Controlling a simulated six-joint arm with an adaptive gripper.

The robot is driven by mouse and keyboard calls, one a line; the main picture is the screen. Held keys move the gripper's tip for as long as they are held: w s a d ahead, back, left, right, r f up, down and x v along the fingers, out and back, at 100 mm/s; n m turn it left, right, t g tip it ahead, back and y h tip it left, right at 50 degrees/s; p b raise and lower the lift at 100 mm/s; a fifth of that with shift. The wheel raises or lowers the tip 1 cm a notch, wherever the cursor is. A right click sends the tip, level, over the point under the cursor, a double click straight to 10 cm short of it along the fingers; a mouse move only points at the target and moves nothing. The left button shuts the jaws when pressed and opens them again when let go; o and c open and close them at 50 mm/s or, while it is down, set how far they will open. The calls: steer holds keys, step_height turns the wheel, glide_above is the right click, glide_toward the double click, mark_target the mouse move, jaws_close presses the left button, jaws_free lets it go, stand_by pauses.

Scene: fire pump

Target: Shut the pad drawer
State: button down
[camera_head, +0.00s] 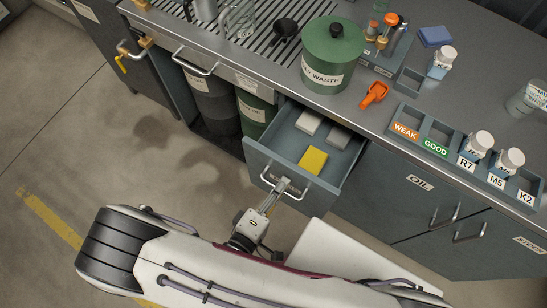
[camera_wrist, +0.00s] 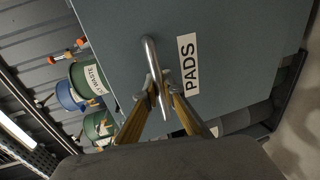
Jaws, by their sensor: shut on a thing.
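The pad drawer (camera_head: 272,165) is pulled out from the bench front. It holds two grey pads (camera_head: 323,128) and a yellow pad (camera_head: 313,160). In the wrist view its front panel (camera_wrist: 235,40) carries a PADS label (camera_wrist: 188,64) beside a metal bar handle (camera_wrist: 151,60). My gripper (camera_head: 278,190) is at the drawer front. In the wrist view its two fingers (camera_wrist: 160,84) are shut on the handle, one on each side of the bar.
Bins (camera_head: 212,105) stand in the open bay left of the drawer. Cabinet doors (camera_head: 425,205) are to the right. The floor at left is clear.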

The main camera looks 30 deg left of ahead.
mark_target(288, 174)
steer(key=r+x, duration=0.1)
steer(key=x, duration=0.4)
steer(key=r+x, duration=0.1)
steer(key=x, duration=0.5)
steer(key=r+x, duration=0.1)
steer(key=x, duration=0.4)
steer(key=shift+w+r, duration=0.3)
steer(key=shift+w, duration=0.45)
steer(key=c, duration=2.4)
jaws_free()
steer(key=shift+s, duration=0.1)
steer(key=shift+s, duration=0.35)
steer(key=shift+v, duration=5.4)
steer(key=shift+s+r, duration=0.1)
steer(key=shift+s, duration=0.05)
